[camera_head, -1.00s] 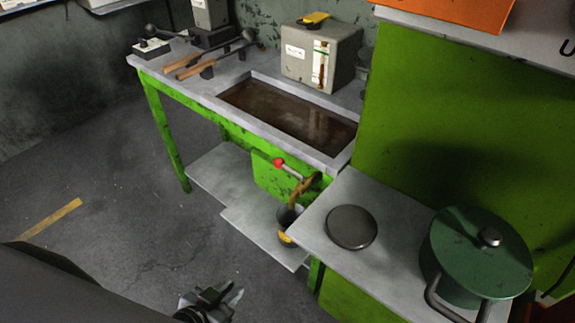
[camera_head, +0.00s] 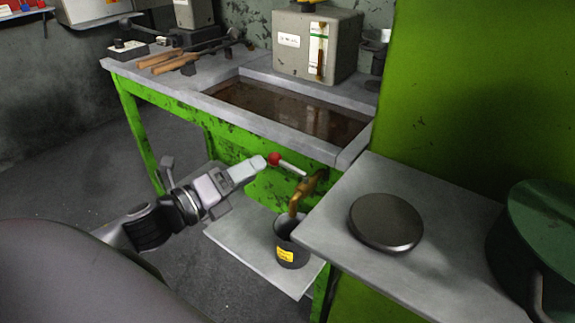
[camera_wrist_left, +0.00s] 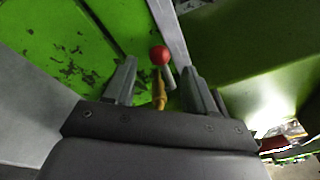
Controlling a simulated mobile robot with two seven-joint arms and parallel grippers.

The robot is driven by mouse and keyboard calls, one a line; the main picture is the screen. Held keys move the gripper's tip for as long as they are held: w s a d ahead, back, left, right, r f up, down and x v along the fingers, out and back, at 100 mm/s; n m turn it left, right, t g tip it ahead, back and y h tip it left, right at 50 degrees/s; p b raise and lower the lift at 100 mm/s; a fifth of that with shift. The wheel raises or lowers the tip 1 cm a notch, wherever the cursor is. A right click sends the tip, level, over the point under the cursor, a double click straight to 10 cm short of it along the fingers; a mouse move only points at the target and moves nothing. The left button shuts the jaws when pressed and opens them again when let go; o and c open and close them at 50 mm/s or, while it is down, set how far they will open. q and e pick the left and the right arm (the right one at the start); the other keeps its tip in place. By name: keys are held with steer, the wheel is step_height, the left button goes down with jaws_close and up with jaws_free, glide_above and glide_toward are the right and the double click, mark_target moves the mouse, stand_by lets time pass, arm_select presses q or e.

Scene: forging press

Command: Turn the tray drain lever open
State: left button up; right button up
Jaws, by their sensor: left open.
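The tray drain lever (camera_head: 290,168) is a short pale rod with a red ball knob at its left end. It sits on a brass drain tap (camera_head: 308,187) at the front of the green bench. My left gripper (camera_head: 248,170) is open, with its fingertips close to the left of the red knob. In the left wrist view the red knob (camera_wrist_left: 159,55) appears beyond and between the two open fingers (camera_wrist_left: 155,82), with the brass tap below it. I cannot tell from these views whether a finger touches the knob. My right gripper is not in view.
The sunken tray (camera_head: 290,112) holds dark brown liquid. A dark bucket (camera_head: 291,244) with a yellow label stands under the spout on a low shelf (camera_head: 240,248). A grey side table (camera_head: 350,245) with a round dark disc (camera_head: 386,222) juts out at the right.

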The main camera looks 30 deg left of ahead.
mark_target(274, 156)
arm_select(q)
steer(key=shift+x, duration=3.5)
jaws_close()
